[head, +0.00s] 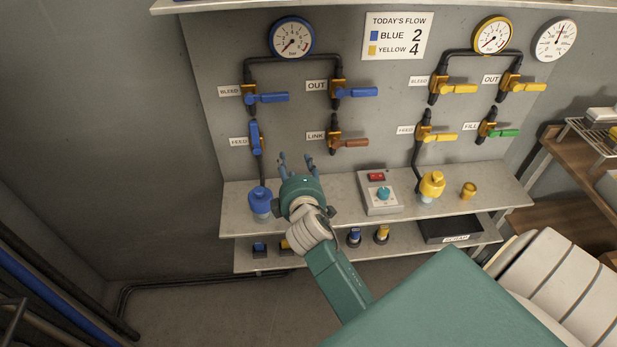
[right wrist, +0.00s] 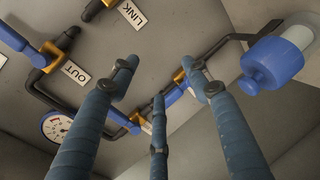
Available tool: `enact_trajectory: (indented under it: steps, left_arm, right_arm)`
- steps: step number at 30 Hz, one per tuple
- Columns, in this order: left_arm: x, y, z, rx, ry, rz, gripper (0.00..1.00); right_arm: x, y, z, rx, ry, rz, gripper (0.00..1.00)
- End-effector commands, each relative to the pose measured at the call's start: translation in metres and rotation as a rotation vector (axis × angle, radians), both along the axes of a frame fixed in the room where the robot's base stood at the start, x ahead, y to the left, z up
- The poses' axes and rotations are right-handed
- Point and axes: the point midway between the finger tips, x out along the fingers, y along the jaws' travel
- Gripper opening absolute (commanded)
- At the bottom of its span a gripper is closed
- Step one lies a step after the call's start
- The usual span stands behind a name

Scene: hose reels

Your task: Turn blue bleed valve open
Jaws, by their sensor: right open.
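The blue bleed valve is on the upper left of the wall panel in the head view. Its blue handle (head: 268,98) points right, level, from a brass body (head: 249,91) beside a BLEED label. My right gripper (head: 297,160) is open and empty, fingers pointing up, below and right of this valve and apart from it. In the right wrist view the open fingers (right wrist: 160,80) have the blue feed valve (right wrist: 172,96) beyond them. The bleed valve's area there is partly hidden by the fingers. My left gripper is not in view.
The blue feed handle (head: 257,138) hangs upright below the bleed valve. The blue out valve (head: 356,92) and brown link handle (head: 350,143) are to the right. A blue-capped bottle (head: 260,202) and control box (head: 379,193) stand on the shelf (head: 480,187). A blue-rimmed gauge (head: 292,38) is above.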

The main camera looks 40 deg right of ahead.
Motion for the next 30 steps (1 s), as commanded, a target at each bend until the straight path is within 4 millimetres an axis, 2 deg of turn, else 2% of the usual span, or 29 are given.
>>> enact_trajectory:
  steps: [3, 9, 26, 29, 30]
  left_arm:
    - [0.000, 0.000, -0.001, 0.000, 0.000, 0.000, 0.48]
    - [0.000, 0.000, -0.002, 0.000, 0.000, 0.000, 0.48]
    - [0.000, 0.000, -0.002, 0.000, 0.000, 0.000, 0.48]
    - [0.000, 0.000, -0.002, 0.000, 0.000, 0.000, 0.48]
    - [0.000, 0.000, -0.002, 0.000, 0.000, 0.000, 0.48]
  right_arm:
    - [-0.004, 0.004, -0.018, 0.033, 0.022, 0.004, 0.48]
    - [-0.007, 0.008, -0.033, 0.068, 0.037, 0.005, 0.48]
    - [-0.007, 0.009, -0.035, 0.074, 0.040, 0.005, 0.48]
    - [-0.015, 0.009, -0.039, 0.103, 0.049, -0.007, 0.48]
    - [-0.023, 0.009, -0.043, 0.140, 0.059, -0.024, 0.48]
